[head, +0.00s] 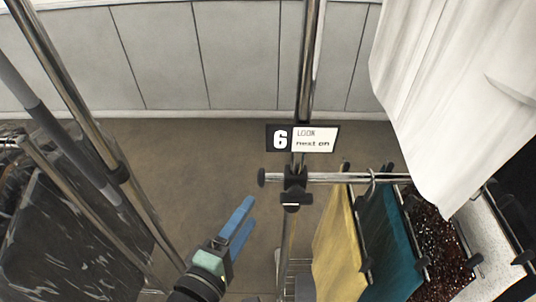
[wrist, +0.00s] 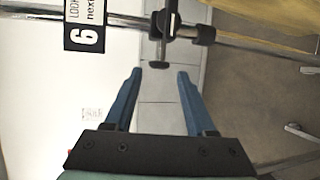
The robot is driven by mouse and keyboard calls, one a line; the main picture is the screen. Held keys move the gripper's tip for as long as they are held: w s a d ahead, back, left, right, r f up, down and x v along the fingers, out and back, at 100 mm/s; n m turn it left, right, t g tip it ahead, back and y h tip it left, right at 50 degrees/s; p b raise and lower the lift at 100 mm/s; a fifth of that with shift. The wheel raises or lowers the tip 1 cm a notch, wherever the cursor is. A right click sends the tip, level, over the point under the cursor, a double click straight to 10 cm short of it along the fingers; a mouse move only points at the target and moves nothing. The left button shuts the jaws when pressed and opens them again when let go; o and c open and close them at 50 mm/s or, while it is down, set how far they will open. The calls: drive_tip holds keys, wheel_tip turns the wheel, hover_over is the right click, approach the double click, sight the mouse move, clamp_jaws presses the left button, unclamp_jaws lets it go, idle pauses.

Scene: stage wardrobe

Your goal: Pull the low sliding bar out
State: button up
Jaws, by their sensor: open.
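A chrome horizontal bar (head: 340,178) runs through a black clamp (head: 295,186) on an upright pole and carries hanging garments. A black knob (head: 262,177) caps its left end; I take this for the sliding bar. In the wrist view the knob (wrist: 159,65) shows just beyond and between my fingertips, in front of the clamp (wrist: 180,28). My gripper (head: 251,209) has blue fingers, open and empty. In the head view its tips are below and left of the knob, apart from it. In the wrist view my gripper (wrist: 160,74) points at the knob; the depth gap is unclear.
A sign reading 6 (head: 302,138) is on the pole above the clamp. Yellow (head: 338,245) and teal (head: 387,243) garments hang right of the pole. A white cloth (head: 435,90) hangs at upper right. A rack with a dark garment bag (head: 75,235) stands left. Floor between is clear.

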sight(271, 181)
drive_tip(key=p+x, duration=0.2)
drive_tip(key=x, duration=1)
drive_tip(key=shift+w+d+f, duration=0.2)
drive_tip(key=shift+w, duration=0.1)
clamp_jaws()
idle(0.9)
